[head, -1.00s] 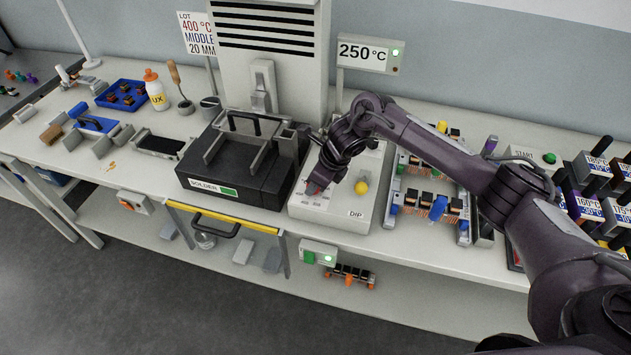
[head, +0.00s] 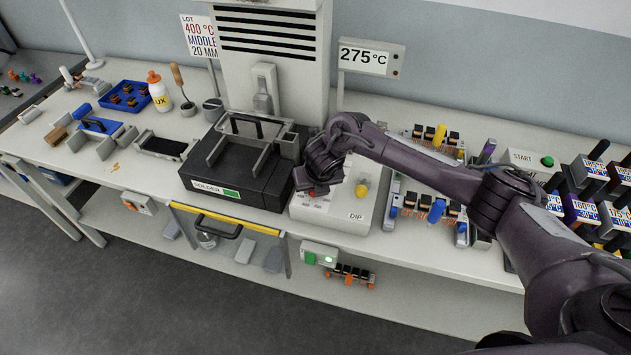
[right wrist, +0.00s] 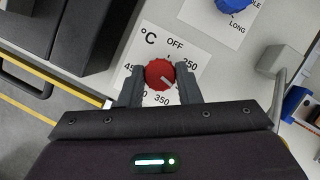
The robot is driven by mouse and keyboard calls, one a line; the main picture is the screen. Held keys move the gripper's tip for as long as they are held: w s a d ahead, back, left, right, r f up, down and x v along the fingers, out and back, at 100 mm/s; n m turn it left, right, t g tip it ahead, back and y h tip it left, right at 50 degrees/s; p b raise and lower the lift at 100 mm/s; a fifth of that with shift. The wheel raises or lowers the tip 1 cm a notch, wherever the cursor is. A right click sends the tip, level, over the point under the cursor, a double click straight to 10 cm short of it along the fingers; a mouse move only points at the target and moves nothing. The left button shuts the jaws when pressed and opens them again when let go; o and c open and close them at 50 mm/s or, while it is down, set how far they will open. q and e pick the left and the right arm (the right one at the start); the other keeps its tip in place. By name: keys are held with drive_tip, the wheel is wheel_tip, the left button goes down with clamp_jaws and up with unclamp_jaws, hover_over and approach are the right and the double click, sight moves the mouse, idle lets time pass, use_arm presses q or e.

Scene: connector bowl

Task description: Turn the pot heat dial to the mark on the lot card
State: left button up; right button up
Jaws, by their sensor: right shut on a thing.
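The lot card (head: 200,37) at the back reads 400 °C, MIDDLE, 20 MM. The pot display (head: 370,58) reads 275 °C. The red heat dial (right wrist: 160,75) shows in the right wrist view, on a white panel with OFF, 250, 350 and 450 legible. Its white pointer slants to the lower right, between 250 and 350. My right gripper (right wrist: 160,78) is shut on the dial, one finger on each side; the fingers cover part of the scale. In the head view my right gripper (head: 318,188) hides most of the dial. My left gripper is not in view.
A blue knob (right wrist: 233,4) shows in the wrist view. Coil racks (head: 430,205) stand to the right.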

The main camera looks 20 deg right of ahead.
drive_tip(key=m+p, duration=0.1)
drive_tip(key=m, duration=0.1)
drive_tip(key=m+h+p, duration=0.2)
drive_tip(key=m+p, duration=0.1)
drive_tip(key=shift+a+r+m+g, duration=0.2)
drive_tip(key=shift+r+m+g, duration=0.1)
drive_tip(key=m+g+h+p, duration=0.1)
drive_tip(key=m+p, duration=0.1)
drive_tip(key=m, duration=0.2)
drive_tip(key=shift+w+a+f+p, duration=0.1)
drive_tip(key=shift+w+p, duration=0.05)
drive_tip(key=shift+p, duration=0.15)
drive_tip(key=shift+m+g+h, duration=0.4)
drive_tip(key=shift+m+g, duration=0.1)
drive_tip(key=shift+m, duration=0.7)
drive_tip(key=shift+w+f+m+g+p, duration=0.1)
drive_tip(key=shift+m+g+p, duration=0.2)
drive_tip(key=shift+m, duration=0.6)
drive_tip(key=m+g, duration=0.1)
drive_tip(key=m, duration=0.2)
drive_tip(key=shift+f+b, duration=0.1)
drive_tip(key=shift+b, duration=0.25)
drive_tip(key=shift+w+m+g+h+b, duration=0.1)
drive_tip(key=shift+m+g+h+b, duration=0.3)
drive_tip(key=shift+m, duration=0.6)
drive_tip(key=o, duration=1)
drive_tip(key=shift+c, duration=0.2)
